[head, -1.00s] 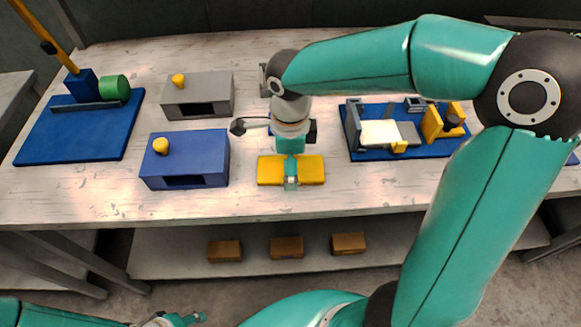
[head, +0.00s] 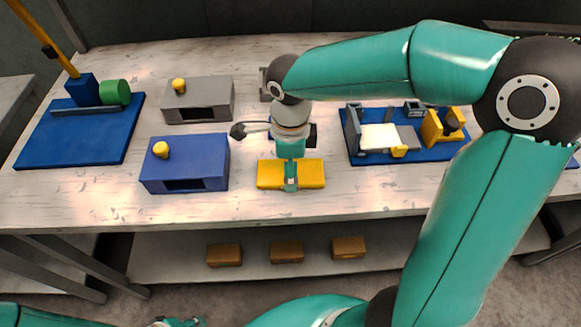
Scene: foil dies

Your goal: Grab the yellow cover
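The yellow cover (head: 309,174) is a flat yellow block near the front edge of the table, right of the blue box. My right gripper (head: 291,184) is directly over its middle, pointing down, with a teal finger across the cover. The wrist and finger hide the cover's centre, and I cannot tell whether the fingers are closed on it. The cover appears to be at table level. My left gripper (head: 180,322) is only partly in view at the bottom edge, low in front of the table, and its fingers cannot be made out.
A blue box (head: 205,155) and a grey box (head: 222,92), each with a yellow knob, stand to the left. A blue fixture plate (head: 370,156) lies to the right. A blue board (head: 60,140) with a green roller (head: 115,92) is at far left. Brown blocks (head: 287,251) sit on the lower shelf.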

